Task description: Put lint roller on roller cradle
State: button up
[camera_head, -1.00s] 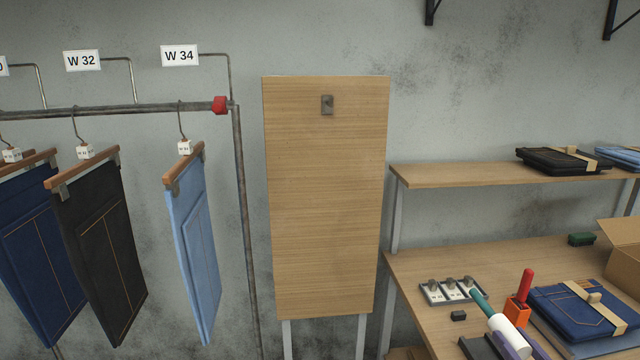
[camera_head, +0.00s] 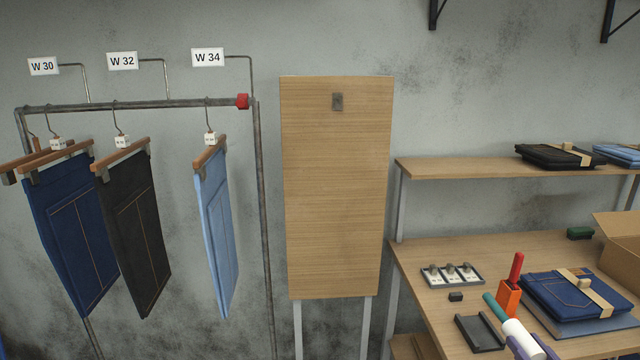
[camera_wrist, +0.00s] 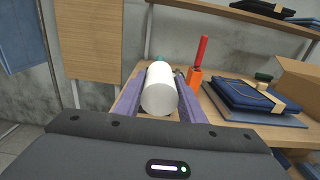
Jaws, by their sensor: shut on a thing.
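The lint roller has a white roll (camera_head: 520,337) and a teal handle (camera_head: 494,306). My gripper (camera_head: 532,346), with purple fingers, is shut on the white roll at the lower right of the head view. In the wrist view the roll (camera_wrist: 158,90) lies between my two fingers, its round end towards the camera; most of the handle is hidden behind it. The roller cradle seems to be the dark shallow tray (camera_head: 481,333) near the front of the table. It looks empty, and the roller is to its right in the picture, over the table.
An orange holder (camera_head: 508,298) with a red-handled tool stands just behind the roller. Folded jeans (camera_head: 560,293) lie to the right. A small black block (camera_head: 456,297) and a tray of metal parts (camera_head: 452,275) are behind the cradle. A wooden board (camera_head: 335,200) stands left.

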jog(key=shift+s+d+r, duration=0.1)
jog(key=shift+d+r, duration=0.1)
jog(key=shift+r, duration=0.3)
jog(key=shift+a, duration=0.1)
jog(key=w+a+f+n+y, duration=0.1)
jog(key=a+f, duration=0.4)
jog(key=a, duration=0.5)
jog(key=w+a+f+n+g+y, duration=0.1)
jog(key=w+a+f+y, duration=0.3)
jog(key=a, duration=0.7)
jog(key=w+a+f+n+g+y, duration=0.1)
jog(key=w+a+f+n+y, duration=0.1)
jog(key=a+f, duration=0.4)
jog(key=a+n+y, duration=0.1)
jog(key=a, duration=0.3)
jog(key=shift+w+a+f, duration=0.2)
jog(key=shift+a+f, duration=0.05)
jog(key=shift+a, duration=0.1)
jog(key=shift+a, duration=0.1)
